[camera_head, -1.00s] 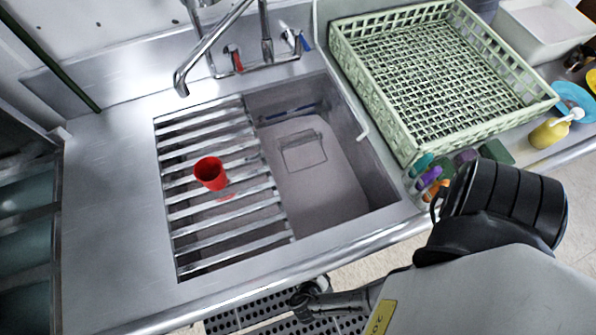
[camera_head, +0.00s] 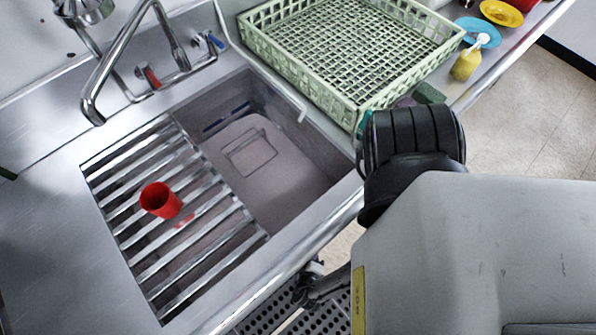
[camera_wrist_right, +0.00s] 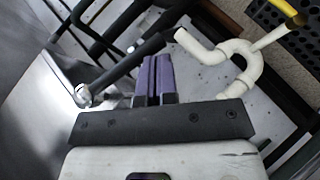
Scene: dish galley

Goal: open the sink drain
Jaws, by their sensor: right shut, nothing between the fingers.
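The steel sink basin (camera_head: 290,185) is in the head view, beside a slatted rack (camera_head: 215,247). A thin rectangular wire loop (camera_head: 250,152) shows in the basin; I cannot make out a drain opening. In the right wrist view, my right gripper (camera_wrist_right: 154,60) is shut and empty, its purple fingers together. A dark grey-green rod (camera_wrist_right: 120,74) with a shiny metal end (camera_wrist_right: 83,96) passes close to the fingertips on the left; I cannot tell whether they touch. A curved white pipe (camera_wrist_right: 238,62) is to the right. My left gripper is not in view.
A curved faucet (camera_head: 95,90) is behind the sink. A green dish crate (camera_head: 360,100) is on the right counter, with a yellow bottle (camera_head: 464,67) past it. In the right wrist view, dark bars (camera_wrist_right: 90,25) crowd the upper left.

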